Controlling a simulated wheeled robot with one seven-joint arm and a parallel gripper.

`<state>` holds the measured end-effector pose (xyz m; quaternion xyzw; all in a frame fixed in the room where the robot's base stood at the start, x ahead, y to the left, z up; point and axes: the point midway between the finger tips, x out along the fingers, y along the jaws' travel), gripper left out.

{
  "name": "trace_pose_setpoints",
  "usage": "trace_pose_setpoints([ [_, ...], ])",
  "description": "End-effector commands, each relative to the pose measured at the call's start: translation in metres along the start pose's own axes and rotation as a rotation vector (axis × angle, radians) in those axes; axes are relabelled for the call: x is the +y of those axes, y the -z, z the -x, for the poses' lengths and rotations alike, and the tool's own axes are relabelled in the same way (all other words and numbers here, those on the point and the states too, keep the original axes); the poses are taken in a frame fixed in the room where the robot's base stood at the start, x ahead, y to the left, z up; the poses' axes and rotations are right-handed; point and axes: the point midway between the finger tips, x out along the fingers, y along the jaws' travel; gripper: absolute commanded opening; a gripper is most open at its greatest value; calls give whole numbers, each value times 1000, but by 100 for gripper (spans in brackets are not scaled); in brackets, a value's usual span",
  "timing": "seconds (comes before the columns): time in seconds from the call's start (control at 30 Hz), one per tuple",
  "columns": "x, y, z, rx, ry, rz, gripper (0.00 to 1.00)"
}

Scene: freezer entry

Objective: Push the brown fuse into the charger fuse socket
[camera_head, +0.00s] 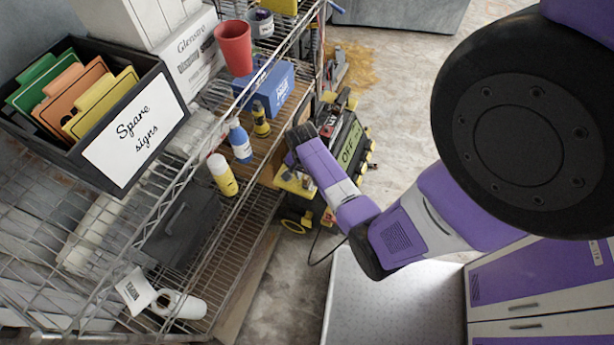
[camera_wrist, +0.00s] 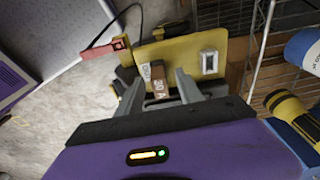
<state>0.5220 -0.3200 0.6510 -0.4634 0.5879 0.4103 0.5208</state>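The brown fuse (camera_wrist: 160,82), marked "50 A", stands at the yellow charger panel (camera_wrist: 190,48) in the wrist view. A white-framed rectangular fitting (camera_wrist: 209,62) is to its right and a small white label (camera_wrist: 146,72) is beside it on the left. My gripper (camera_wrist: 158,88) has its two grey fingers apart, one on each side of the fuse, with gaps visible. How deep the fuse sits in a socket cannot be told. In the head view the yellow charger part (camera_head: 296,184) shows left of my forearm; my fingers are hidden there.
A black unit reading "OFF" (camera_head: 348,147) stands beyond my arm. A wire shelf (camera_head: 215,255) with bottles and boxes is at the left. In the wrist view a red clamp (camera_wrist: 103,50) with a black cable is at upper left and a yellow-black bottle (camera_wrist: 290,112) at right.

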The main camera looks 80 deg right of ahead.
Motion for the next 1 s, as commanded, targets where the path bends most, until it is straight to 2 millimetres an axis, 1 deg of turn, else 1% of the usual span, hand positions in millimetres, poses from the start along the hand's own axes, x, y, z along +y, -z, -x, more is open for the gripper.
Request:
trace_pose_setpoints([
  [0.23, 0, 0, 0, 0, 0, 0, 43],
  [0.33, 0, 0, 6, 1, 1, 0, 43],
  [0.47, -1, 0, 23, 2, 2, 1, 43],
  [0.6, -1, 0, 47, 2, 3, 0, 43],
  [0.73, 0, 0, 65, 2, 2, 0, 43],
  [0.83, 0, 0, 73, 1, 1, 0, 43],
  [1.0, 0, 0, 78, -1, 0, 0, 43],
])
